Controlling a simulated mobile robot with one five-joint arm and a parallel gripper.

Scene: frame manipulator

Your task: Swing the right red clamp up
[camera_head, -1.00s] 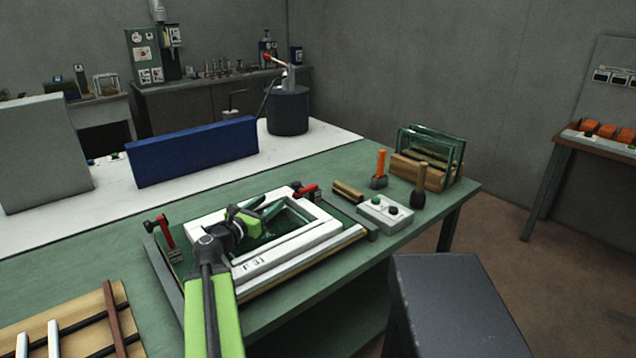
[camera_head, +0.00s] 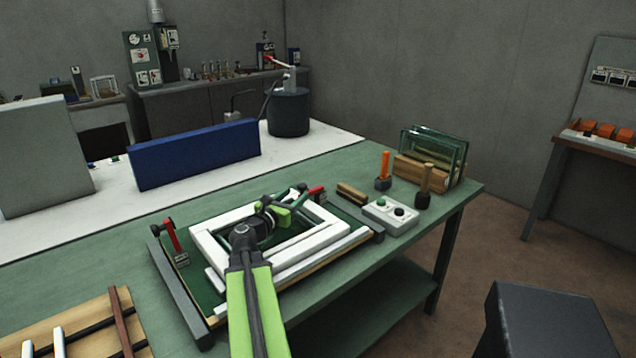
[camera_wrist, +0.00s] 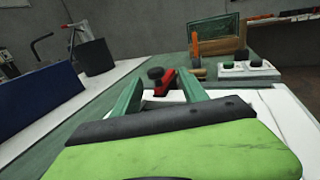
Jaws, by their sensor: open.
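The right red clamp (camera_head: 317,192) is at the far right corner of the white frame (camera_head: 215,262), with a black knob at its left end. It lies low in the head view. In the wrist view the red clamp (camera_wrist: 164,86) shows between and beyond my two green fingers. My gripper (camera_head: 292,204) is open and empty above the frame, just short of the clamp; it also shows in the wrist view (camera_wrist: 160,92). I see no contact with the clamp. The left red clamp (camera_head: 173,236) stands with its red arm raised at the frame's left side.
A button box (camera_head: 390,213), an orange-handled tool (camera_head: 384,168), a wooden-handled tool (camera_head: 426,180) and a rack of glass panes (camera_head: 435,150) stand right of the frame. A blue panel (camera_head: 195,154) stands behind. A dark block (camera_head: 545,322) is at front right.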

